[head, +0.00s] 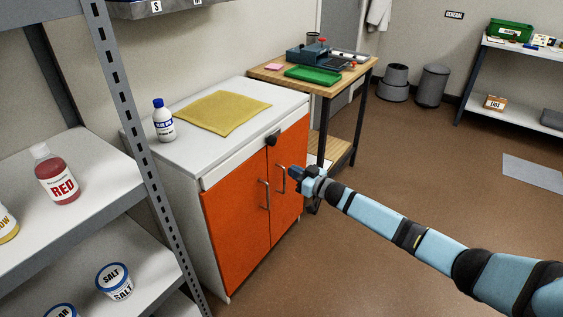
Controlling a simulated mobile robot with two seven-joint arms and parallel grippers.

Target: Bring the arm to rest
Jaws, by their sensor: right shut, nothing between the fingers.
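My right arm reaches in from the lower right with light blue links. My right gripper (298,175) is at its end, in front of the orange cabinet doors (237,213), near the right door's handle (281,179). The gripper is shut and empty. I cannot tell whether it touches the handle. Both doors look closed. My left gripper does not show.
A blue-capped bottle (163,122) and a yellow cloth (222,112) are on the white cabinet top (185,158). A grey shelf (95,185) with a red bottle (57,178) stands at left. A wooden bench (340,83) is behind. The brown floor at right is largely clear.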

